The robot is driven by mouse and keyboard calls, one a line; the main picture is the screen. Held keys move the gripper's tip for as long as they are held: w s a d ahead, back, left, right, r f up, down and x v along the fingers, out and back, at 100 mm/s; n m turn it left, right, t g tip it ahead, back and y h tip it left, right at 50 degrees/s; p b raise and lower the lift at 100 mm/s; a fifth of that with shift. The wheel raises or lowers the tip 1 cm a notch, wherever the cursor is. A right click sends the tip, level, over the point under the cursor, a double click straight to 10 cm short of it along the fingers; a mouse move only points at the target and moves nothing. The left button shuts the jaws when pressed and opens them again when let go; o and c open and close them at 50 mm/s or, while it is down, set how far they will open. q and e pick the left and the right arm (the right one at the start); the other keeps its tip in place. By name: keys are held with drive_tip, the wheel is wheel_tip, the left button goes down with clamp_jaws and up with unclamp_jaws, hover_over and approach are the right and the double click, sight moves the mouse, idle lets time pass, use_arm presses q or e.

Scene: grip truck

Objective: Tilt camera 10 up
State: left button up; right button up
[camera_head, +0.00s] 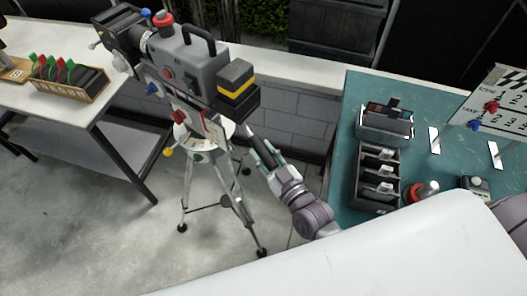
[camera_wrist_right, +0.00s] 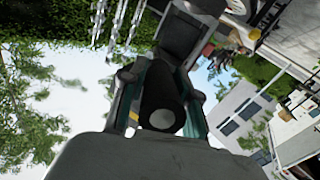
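The film camera (camera_head: 185,65) is a grey and black body on a tripod (camera_head: 215,190), left of centre in the head view. A black pan handle (camera_head: 258,146) runs down and right from its tripod head. In the right wrist view the handle's grip (camera_wrist_right: 162,105) is a black cylinder with a grey end. My right gripper (camera_head: 265,157) is around this handle; in the right wrist view its two fingers (camera_wrist_right: 160,92) lie along both sides and appear shut on it. Finger contact is partly hidden. My left gripper is not in view.
A white table (camera_head: 50,112) at left bears a wooden rack (camera_head: 62,92) with coloured items. A teal table (camera_head: 340,200) at right bears black trays (camera_head: 375,190) and a clapperboard (camera_head: 500,100). A low wall (camera_head: 280,121) stands behind the tripod. Floor is free at lower left.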

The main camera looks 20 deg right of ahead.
clamp_jaws()
drive_tip(key=shift+m+t, duration=0.4)
drive_tip(key=shift+t, duration=0.5)
wheel_tip(320, 180, down, 5)
drive_tip(key=b, duration=0.7)
drive_tip(key=o, duration=0.7)
unclamp_jaws()
drive_tip(key=v, duration=1.2)
